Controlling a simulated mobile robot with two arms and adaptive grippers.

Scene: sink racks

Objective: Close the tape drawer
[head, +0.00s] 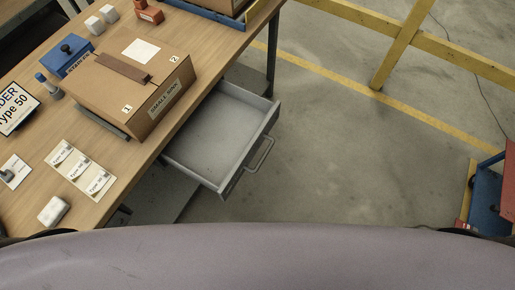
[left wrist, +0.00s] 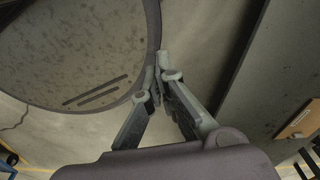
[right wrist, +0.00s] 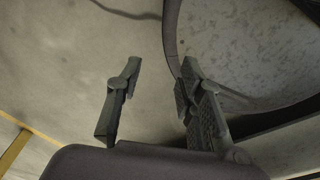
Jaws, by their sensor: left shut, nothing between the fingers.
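A grey drawer (head: 219,132) is pulled out from under the wooden workbench in the head view. It stands open and looks empty, with a bar handle (head: 260,154) on its front. Neither gripper shows in the head view. In the left wrist view my left gripper (left wrist: 158,92) has its fingertips together with nothing between them, near my round base. In the right wrist view my right gripper (right wrist: 158,78) has its fingers apart and empty, over the floor beside my base. Both grippers are away from the drawer handle.
The workbench (head: 33,190) holds a cardboard box (head: 125,95), a blue box (head: 66,54), cards (head: 80,169) and a white block (head: 53,211). A yellow railing (head: 395,55) stands at the back right. A blue and red cart (head: 487,195) is at far right. Floor right of the drawer is clear.

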